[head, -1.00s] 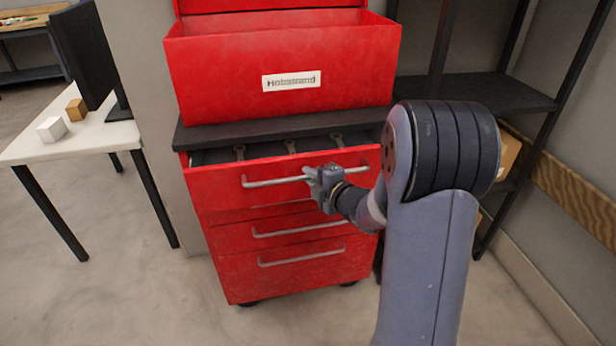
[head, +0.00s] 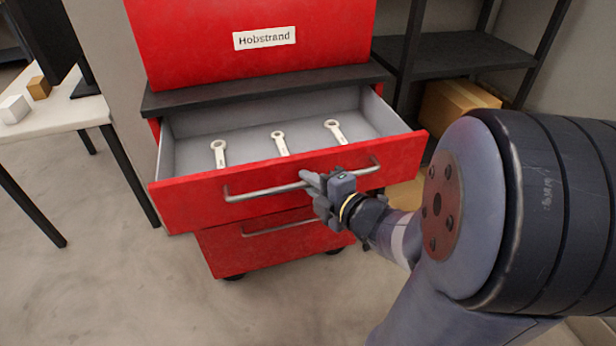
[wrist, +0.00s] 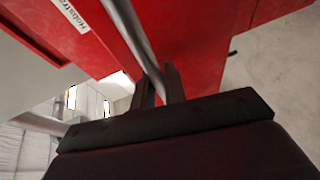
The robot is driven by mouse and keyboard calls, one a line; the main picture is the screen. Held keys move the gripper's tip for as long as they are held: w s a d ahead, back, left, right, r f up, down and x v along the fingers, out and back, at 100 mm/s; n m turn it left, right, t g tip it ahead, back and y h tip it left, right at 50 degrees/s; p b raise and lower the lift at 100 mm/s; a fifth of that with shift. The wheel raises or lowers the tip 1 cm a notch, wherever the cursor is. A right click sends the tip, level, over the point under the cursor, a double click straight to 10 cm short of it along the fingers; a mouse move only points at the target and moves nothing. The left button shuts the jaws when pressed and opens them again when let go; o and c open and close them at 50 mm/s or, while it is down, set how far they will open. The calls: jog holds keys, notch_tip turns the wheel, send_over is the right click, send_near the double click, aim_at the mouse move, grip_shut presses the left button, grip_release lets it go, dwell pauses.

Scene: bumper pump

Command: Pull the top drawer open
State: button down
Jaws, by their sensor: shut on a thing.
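The top drawer (head: 200,203) of the red cabinet is pulled far out in the head view, and its grey inside shows. Several light wrenches lie in it; one wrench (head: 334,130) is at the right. My gripper (head: 314,183) is shut on the drawer's metal handle (head: 255,193), right of the handle's middle. In the wrist view the handle (wrist: 133,35) runs between the two fingers of my gripper (wrist: 160,85). The fingertips are partly hidden by the handle in the head view.
A red toolbox (head: 200,60) labelled Hobstrand stands on the cabinet's dark top. A lower drawer (head: 270,250) is shut. A white table (head: 55,118) with two small blocks is at left. A dark shelf (head: 455,55) with a cardboard box (head: 455,105) is at right.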

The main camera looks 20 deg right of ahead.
jog(key=shift+f, duration=0.1)
jog(key=c, duration=1.5)
grip_release()
jog(key=shift+o, duration=0.2)
jog(key=p+v, duration=0.1)
jog(key=v, duration=1)
jog(key=shift+p, duration=0.4)
jog(key=shift+w, duration=0.15)
jog(key=shift+b+x, duration=0.9)
jog(key=shift+x, duration=4.5)
